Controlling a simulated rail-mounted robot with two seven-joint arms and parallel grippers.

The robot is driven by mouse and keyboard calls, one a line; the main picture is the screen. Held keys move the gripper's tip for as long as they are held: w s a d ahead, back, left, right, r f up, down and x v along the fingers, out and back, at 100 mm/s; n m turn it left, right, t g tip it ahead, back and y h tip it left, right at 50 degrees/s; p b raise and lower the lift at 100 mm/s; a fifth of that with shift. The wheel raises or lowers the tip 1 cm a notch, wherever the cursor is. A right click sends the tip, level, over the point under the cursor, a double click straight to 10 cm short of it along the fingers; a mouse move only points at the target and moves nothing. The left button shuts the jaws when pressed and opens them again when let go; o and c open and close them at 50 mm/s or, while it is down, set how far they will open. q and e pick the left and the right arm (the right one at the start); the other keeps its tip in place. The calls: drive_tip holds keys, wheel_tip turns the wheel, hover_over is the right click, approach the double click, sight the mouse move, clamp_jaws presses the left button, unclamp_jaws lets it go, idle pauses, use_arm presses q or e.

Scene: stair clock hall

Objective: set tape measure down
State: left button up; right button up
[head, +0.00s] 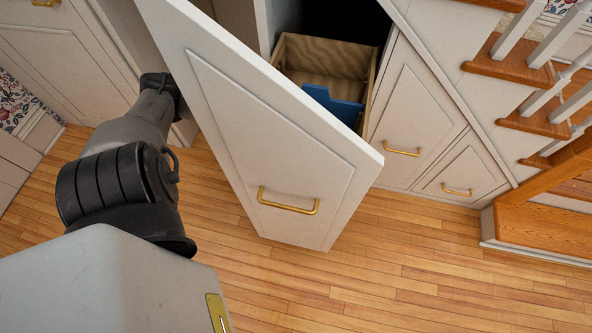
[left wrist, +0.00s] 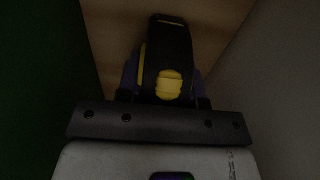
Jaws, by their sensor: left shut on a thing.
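The tape measure (left wrist: 169,50) is black with yellow parts and shows in the left wrist view. My left gripper (left wrist: 165,85) is shut on it, with a finger along each side. The space around it is dim, with a wood-coloured surface beyond and a pale wall at right. In the head view my left arm reaches in behind a white slanted drawer front (head: 265,130). That front hides the left gripper and the tape measure. My right gripper is in neither view.
The drawer front has a brass handle (head: 288,201) and stands out over the wooden floor (head: 400,270). Behind it is a wooden box (head: 325,60) with a blue item (head: 333,104) inside. Closed cabinet fronts (head: 420,115) and stairs (head: 510,52) are at right.

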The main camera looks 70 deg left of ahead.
use_arm(q)
drive_tip(key=shift+f, duration=0.1)
drive_tip(key=o, duration=1.1)
drive_tip(key=shift+c, duration=0.2)
wheel_tip(320, 180, up, 11)
drive_tip(key=p, duration=0.3)
drive_tip(key=shift+p, duration=0.4)
drive_tip(key=shift+r, duration=0.65)
